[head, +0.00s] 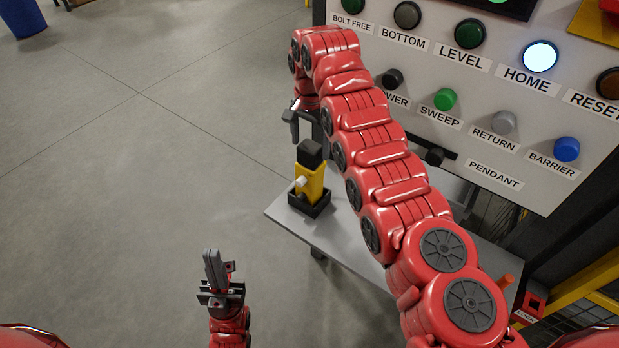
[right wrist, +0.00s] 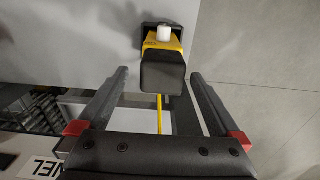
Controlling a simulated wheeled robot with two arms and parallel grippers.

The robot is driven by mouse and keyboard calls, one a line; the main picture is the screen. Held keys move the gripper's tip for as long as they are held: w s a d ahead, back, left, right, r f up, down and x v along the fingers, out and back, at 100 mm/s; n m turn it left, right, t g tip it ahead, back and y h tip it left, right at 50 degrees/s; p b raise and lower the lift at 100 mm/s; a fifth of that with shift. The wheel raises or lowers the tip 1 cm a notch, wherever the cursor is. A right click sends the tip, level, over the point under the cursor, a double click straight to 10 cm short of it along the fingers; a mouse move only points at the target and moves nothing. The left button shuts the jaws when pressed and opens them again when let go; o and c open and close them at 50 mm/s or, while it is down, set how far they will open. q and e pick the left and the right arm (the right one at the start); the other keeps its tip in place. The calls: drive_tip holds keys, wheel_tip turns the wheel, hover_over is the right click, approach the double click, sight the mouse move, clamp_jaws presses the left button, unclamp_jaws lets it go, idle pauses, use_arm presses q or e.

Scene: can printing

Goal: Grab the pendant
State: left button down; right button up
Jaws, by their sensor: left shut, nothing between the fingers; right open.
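The pendant (head: 310,180) is a yellow box with a black top and a white knob on its side. It stands upright in a black holder (head: 316,206) on a grey shelf at the centre of the head view. In the right wrist view the pendant (right wrist: 163,65) shows its black end facing the camera, ahead of and between the two fingers. My right gripper (head: 306,125) is open just above the pendant, with nothing between its fingers; it also shows in the right wrist view (right wrist: 160,85). My left gripper (head: 215,270) is shut and empty, low over the floor, away from the pendant.
The grey shelf (head: 345,240) extends right below the control panel (head: 470,155), which has several labelled buttons; the HOME button (head: 540,56) is lit white. Yellow rails (head: 580,275) stand at the lower right.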

sight(309, 161)
drive_tip(key=shift+s+f, duration=0.1)
drive_tip(key=shift+f, duration=0.5)
drive_tip(key=shift+f+p, duration=0.3)
drive_tip(key=shift+f, duration=0.25)
drive_tip(key=shift+w+f, duration=0.2)
wheel_tip(309, 161, down, 4)
drive_tip(key=p, duration=0.3)
drive_tip(key=shift+a, duration=0.15)
drive_tip(key=shift+f, duration=0.45)
drive_tip(key=shift+r, duration=0.1)
clamp_jaws()
